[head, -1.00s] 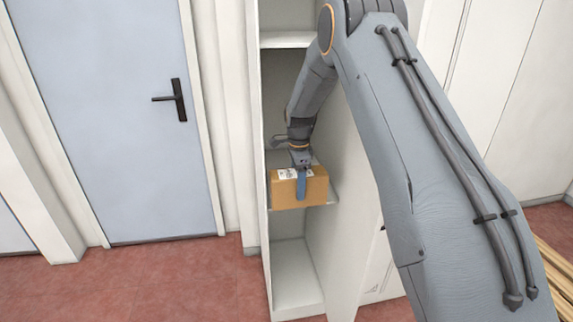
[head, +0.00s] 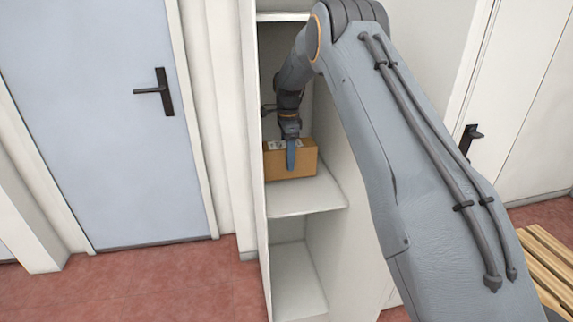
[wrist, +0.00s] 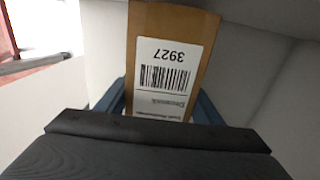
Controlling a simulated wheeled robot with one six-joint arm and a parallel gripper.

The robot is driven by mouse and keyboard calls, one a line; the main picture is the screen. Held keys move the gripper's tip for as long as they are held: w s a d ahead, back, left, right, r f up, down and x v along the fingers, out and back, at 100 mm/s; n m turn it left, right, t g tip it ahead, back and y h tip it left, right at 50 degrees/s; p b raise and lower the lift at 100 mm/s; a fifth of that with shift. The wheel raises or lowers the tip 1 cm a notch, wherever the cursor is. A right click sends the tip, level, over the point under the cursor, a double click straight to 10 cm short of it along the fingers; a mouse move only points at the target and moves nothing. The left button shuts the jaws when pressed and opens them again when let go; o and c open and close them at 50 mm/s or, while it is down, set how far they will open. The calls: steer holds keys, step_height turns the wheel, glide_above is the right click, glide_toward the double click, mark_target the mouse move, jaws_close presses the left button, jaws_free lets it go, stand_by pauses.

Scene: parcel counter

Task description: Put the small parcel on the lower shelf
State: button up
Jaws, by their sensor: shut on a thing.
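The small parcel (head: 305,163) is a brown cardboard box with a white label. In the head view it is inside the tall white cabinet, over the middle shelf board (head: 308,198). My gripper (head: 291,157) reaches down from above and is shut on it, with a blue finger against its front face. In the wrist view the parcel (wrist: 205,45) lies between the two blue fingers, with a barcode and 3927 on its label. I cannot tell whether its underside touches the board. The board is bare in front of it.
An empty bottom compartment (head: 298,283) is below, and another board (head: 283,17) is above. The cabinet's right side wall (head: 340,160) stands close to my arm. A blue door (head: 90,110) is on the left and a slatted wooden thing (head: 545,262) at lower right.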

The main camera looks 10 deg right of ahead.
steer(key=shift+d+f+b, duration=0.15)
steer(key=shift+f+b, duration=0.2)
steer(key=shift+f, duration=1.3)
steer(key=shift+f, duration=0.1)
steer(key=o, duration=1.6)
steer(key=shift+f, duration=0.1)
steer(key=shift+c, duration=0.2)
steer(key=shift+r+b, duration=1.05)
steer(key=shift+r, duration=2.85)
steer(key=shift+s, duration=0.1)
